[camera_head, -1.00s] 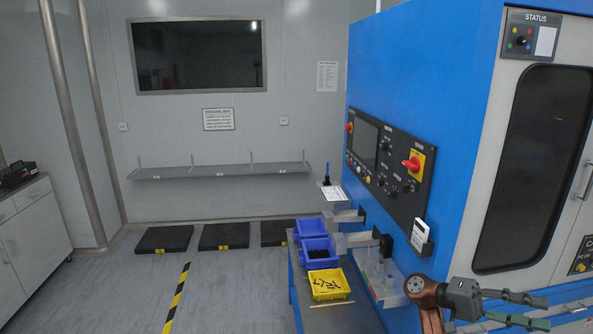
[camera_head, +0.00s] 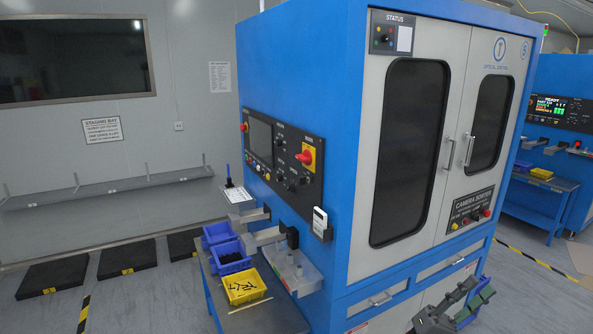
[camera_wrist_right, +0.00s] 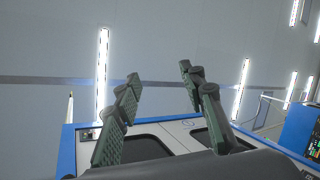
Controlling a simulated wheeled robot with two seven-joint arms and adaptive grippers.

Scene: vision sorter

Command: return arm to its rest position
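My right gripper (camera_head: 470,300) is at the lower right of the head view, in front of the lower doors of the blue and white camera sorter (camera_head: 395,150). In the right wrist view its two green-padded fingers (camera_wrist_right: 158,110) stand wide apart with nothing between them, pointing up past the top of the sorter towards the ceiling lights. My left gripper is not in either view.
A side table holds blue bins (camera_head: 229,256) and a yellow bin (camera_head: 243,287) with dark parts. A second blue machine (camera_head: 562,110) stands at the right. Black floor pads (camera_head: 127,258) lie at the left. Striped tape marks the floor.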

